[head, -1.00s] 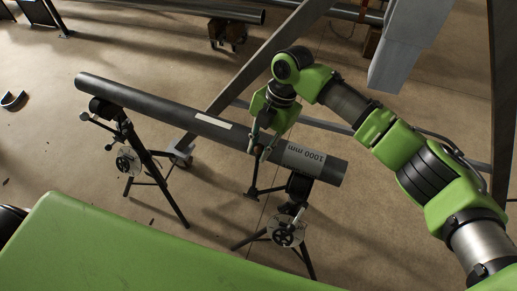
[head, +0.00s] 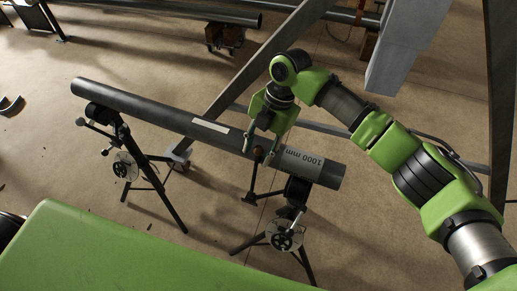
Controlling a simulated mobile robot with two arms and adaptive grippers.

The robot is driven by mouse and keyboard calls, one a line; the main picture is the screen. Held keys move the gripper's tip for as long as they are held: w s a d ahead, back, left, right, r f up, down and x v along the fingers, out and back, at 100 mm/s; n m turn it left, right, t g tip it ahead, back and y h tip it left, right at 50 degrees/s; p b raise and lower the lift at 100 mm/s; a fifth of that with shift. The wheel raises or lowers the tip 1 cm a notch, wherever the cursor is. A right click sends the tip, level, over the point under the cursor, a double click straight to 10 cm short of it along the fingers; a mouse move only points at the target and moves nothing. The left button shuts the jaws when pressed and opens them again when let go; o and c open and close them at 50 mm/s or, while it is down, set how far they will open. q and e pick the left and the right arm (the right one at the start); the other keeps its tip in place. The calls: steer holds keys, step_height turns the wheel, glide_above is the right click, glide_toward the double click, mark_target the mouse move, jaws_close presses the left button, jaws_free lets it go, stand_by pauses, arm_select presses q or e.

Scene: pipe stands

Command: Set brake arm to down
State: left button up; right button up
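A dark pipe marked "1000 mm" (head: 185,120) rests across two black stands. The right stand (head: 296,190) has a pale disc with a dark hub (head: 284,236). A dark lever with a brown knob (head: 258,154) rises beside this stand, in front of the pipe. It looks like the brake arm, with its knob end up. My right gripper (head: 262,147) points down over the pipe, its two fingers apart on either side of the knob. I cannot tell whether a finger touches it. My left gripper is not in view.
The left stand (head: 145,180) carries ball-ended handles and a similar disc. A slanted grey beam (head: 255,80) passes behind the pipe. A green surface (head: 110,255) fills the lower left. Other pipes (head: 190,12) lie at the back. Open floor shows left of the stands.

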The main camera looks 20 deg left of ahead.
steer(key=v, duration=1.2)
steer(key=shift+f, duration=0.1)
